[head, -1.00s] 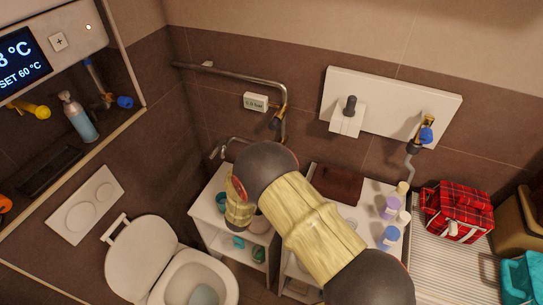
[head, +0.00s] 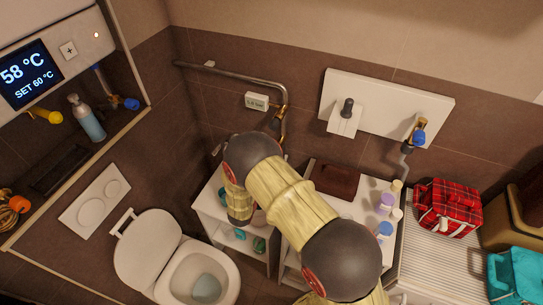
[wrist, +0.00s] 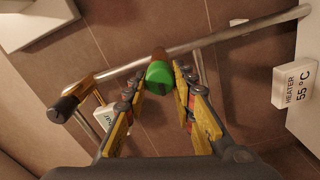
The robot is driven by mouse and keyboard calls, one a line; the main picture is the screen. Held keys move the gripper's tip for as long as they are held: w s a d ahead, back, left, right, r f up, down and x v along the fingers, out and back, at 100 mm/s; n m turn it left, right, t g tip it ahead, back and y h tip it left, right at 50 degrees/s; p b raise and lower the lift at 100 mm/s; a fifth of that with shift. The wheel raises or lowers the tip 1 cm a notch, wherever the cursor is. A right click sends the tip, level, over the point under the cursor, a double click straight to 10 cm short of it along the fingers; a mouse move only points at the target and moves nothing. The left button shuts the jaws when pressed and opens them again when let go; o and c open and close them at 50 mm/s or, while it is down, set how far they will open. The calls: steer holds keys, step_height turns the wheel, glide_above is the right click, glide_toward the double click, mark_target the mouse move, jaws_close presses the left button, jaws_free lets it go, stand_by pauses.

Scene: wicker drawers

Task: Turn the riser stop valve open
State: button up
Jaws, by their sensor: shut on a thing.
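A green-capped knob (wrist: 159,74) with a reddish-brown body stands at a metal pipe in the wrist view. No label on it can be read, so I cannot tell by name that it is the riser stop valve. My gripper (wrist: 158,82) has its yellow and dark fingers on both sides of the green cap, shut on it. In the head view my gripper and the green knob are hidden behind my arm. A brass fitting with a dark end (wrist: 68,107) sits near the pipe's left end.
The metal pipe (wrist: 235,35) crosses the tiled wall. A white box marked HEATER 55 °C (wrist: 293,84) is at the right. In the head view, a toilet (head: 150,250) stands left of a white shelf unit (head: 208,205), and bottles (head: 386,203) stand to the right.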

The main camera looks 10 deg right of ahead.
steer(key=shift+n, duration=0.3)
steer(key=o, duration=1.1)
steer(key=shift+c, duration=0.2)
steer(key=shift+o, duration=0.5)
steer(key=v, duration=1.2)
